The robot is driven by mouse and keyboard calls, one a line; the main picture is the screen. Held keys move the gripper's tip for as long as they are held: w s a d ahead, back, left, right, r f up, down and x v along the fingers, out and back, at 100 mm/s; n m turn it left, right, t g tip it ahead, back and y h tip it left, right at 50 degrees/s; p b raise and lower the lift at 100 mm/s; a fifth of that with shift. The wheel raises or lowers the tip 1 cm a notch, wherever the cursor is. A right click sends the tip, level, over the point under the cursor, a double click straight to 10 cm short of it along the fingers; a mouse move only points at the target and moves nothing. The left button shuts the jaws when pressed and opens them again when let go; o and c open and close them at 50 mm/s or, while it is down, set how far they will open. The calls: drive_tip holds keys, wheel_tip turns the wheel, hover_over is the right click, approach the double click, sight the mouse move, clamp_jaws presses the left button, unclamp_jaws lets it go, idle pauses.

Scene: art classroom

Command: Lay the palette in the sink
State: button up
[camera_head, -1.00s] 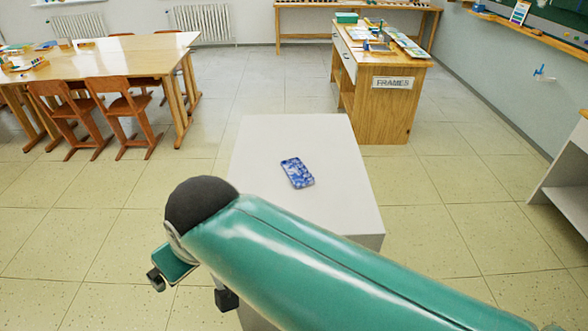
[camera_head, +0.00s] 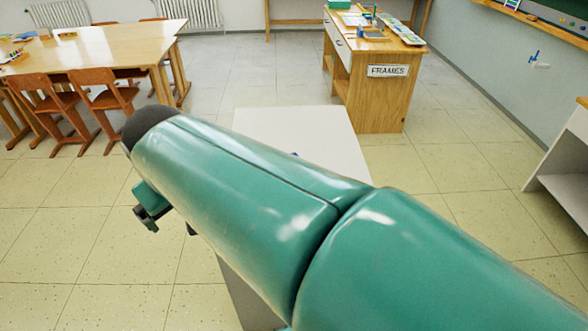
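My gripper (camera_head: 168,226) hangs at the left, beyond the end of my green arm, over the floor left of a white pedestal. Its two dark fingertips show apart, with nothing seen between them; the right one is mostly hidden by my arm. A small blue patterned slab (camera_head: 295,154) lies on the pedestal, nearly all hidden behind my arm. I cannot tell whether it is the palette. No sink shows in this view.
The white pedestal (camera_head: 290,122) stands ahead. A wooden cabinet labelled FRAMES (camera_head: 388,98) is behind it. Wooden tables (camera_head: 110,52) with chairs (camera_head: 100,100) stand left, a white shelf unit (camera_head: 560,165) right. Tiled floor is open between them.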

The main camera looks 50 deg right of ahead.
drive_tip(key=w+d+f+m+g, duration=0.1)
drive_tip(key=w+d+f, duration=0.1)
drive_tip(key=w+d, duration=0.7)
drive_tip(key=w+d+f+m+g, duration=0.1)
drive_tip(key=w+d+f+g, duration=0.3)
drive_tip(key=d, duration=0.9)
drive_tip(key=w+d+f+m+t, duration=0.15)
drive_tip(key=d+f, duration=0.25)
drive_tip(key=d, duration=0.8)
drive_tip(key=s+d+f+m, duration=0.1)
drive_tip(key=s+d+f, duration=0.1)
drive_tip(key=d+f, duration=0.35)
drive_tip(key=s+d+f, duration=0.2)
drive_tip(key=d, duration=0.6)
drive_tip(key=shift+t+y, duration=0.25)
drive_tip(key=shift+y, duration=0.15)
drive_tip(key=f, duration=0.4)
drive_tip(key=w+f, duration=0.1)
drive_tip(key=f, duration=0.4)
drive_tip(key=d+f, duration=0.1)
drive_tip(key=f, duration=0.3)
drive_tip(key=shift+w+f, duration=0.15)
drive_tip(key=shift+w, duration=0.05)
drive_tip(key=c, duration=1.2)
drive_tip(key=shift+o, duration=0.2)
